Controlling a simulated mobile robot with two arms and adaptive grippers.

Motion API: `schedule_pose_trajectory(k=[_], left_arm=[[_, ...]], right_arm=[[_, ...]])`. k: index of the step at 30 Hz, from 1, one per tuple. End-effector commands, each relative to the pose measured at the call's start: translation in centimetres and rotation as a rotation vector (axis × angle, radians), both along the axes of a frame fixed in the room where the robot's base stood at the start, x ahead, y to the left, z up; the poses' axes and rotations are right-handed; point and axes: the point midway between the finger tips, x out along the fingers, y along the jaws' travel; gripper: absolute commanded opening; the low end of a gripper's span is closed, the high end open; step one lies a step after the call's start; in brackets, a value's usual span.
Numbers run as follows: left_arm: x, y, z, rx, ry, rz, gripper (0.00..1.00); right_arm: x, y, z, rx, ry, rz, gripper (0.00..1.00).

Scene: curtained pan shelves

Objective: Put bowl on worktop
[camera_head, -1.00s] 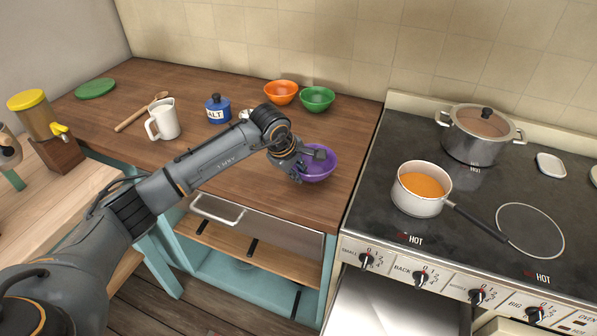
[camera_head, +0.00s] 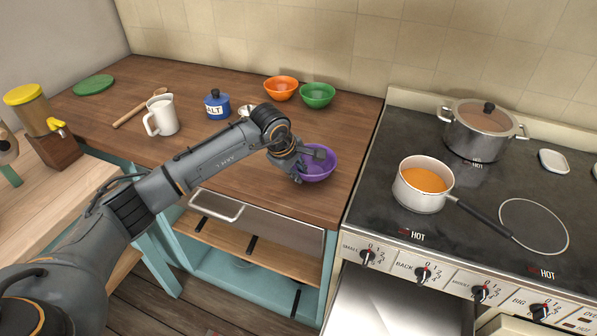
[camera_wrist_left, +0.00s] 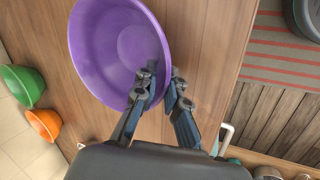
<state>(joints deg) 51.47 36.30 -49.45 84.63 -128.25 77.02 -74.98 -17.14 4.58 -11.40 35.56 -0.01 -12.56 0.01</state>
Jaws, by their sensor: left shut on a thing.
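A purple bowl (camera_head: 318,172) is at the right front part of the wooden worktop (camera_head: 260,178), near the stove. It also shows in the left wrist view (camera_wrist_left: 105,45), where the worktop lies behind it. My left gripper (camera_head: 313,158) is shut on the bowl's rim, with one finger inside the bowl and one outside; the fingers also show in the left wrist view (camera_wrist_left: 158,90). The bowl looks upright in the head view. Whether its base touches the worktop is hard to tell. My right gripper is not in view.
An orange bowl (camera_head: 281,89) and a green bowl (camera_head: 318,96) stand behind, by the wall. A blue salt pot (camera_head: 217,105) and a white jug (camera_head: 161,116) stand left. The stove with a saucepan (camera_head: 422,190) and a lidded pot (camera_head: 472,138) is at right.

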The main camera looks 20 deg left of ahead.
Motion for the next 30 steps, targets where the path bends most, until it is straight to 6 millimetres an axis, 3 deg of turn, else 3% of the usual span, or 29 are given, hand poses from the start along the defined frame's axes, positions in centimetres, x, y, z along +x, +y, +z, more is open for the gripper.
schedule_pose_trajectory(k=[17,18,21,30], left_arm=[[0.06,0.00,-0.36,-0.001,-0.003,0.000,0.00],[0.07,-0.01,-0.28,-0.001,-0.003,0.000,0.17],[0.05,-0.01,-0.27,-0.001,-0.002,0.000,0.38],[-0.03,0.03,-0.33,0.000,0.000,0.000,0.38]], right_arm=[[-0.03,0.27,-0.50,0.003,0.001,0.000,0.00],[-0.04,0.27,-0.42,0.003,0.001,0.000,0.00],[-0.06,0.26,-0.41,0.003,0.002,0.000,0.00],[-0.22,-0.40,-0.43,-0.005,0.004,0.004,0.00]])
